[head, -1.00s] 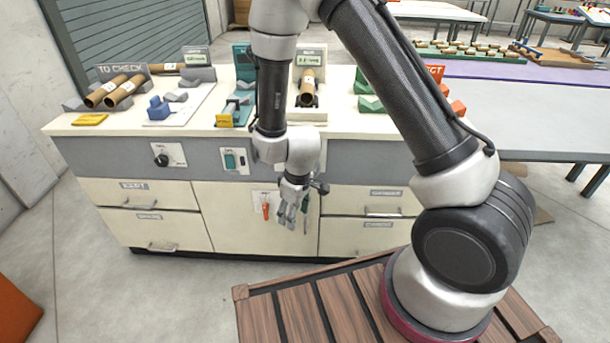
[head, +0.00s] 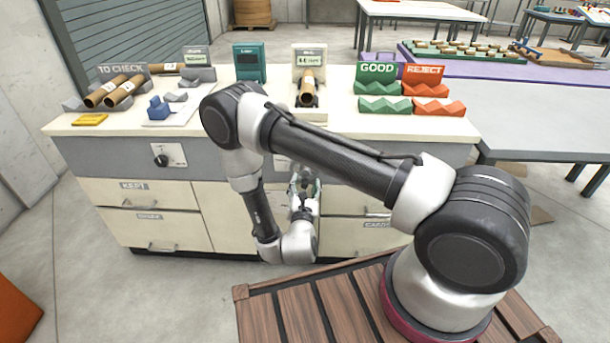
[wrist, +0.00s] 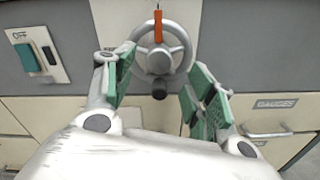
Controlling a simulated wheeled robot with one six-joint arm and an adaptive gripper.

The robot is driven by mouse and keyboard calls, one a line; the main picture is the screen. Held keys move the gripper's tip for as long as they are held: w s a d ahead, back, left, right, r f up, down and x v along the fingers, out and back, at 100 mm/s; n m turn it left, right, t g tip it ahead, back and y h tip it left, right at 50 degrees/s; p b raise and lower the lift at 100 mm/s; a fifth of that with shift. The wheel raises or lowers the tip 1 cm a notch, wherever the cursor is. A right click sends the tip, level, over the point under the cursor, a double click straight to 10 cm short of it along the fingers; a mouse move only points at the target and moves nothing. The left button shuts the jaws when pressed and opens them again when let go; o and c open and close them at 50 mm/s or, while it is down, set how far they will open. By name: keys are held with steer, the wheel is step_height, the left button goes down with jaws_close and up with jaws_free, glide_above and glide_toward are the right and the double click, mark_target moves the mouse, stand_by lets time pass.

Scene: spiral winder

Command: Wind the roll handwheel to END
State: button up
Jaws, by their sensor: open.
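The roll handwheel (wrist: 182,59) shows in the wrist view as a grey spoked wheel on the cabinet front. An orange bar (wrist: 158,27) stands upright over its upper part, and a dark knob (wrist: 159,89) sits at its lower edge. My gripper (wrist: 160,76) is open and empty, facing the wheel. Its green-padded fingers lie left and right of the knob in the picture; I see no contact. In the head view my gripper (head: 304,180) is in front of the cabinet, and my arm hides the wheel. No END mark is readable.
A green switch marked OFF (wrist: 36,58) is left of the wheel. A drawer marked GAUGES (wrist: 268,132) is lower right. On the bench top are cardboard tubes (head: 117,91), a teal device (head: 250,62) and GOOD (head: 377,69) and REJECT (head: 424,71) racks.

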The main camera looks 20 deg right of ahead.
mark_target(305, 183)
steer(key=x, duration=0.6)
steer(key=shift+w, duration=0.1)
steer(key=c, duration=1)
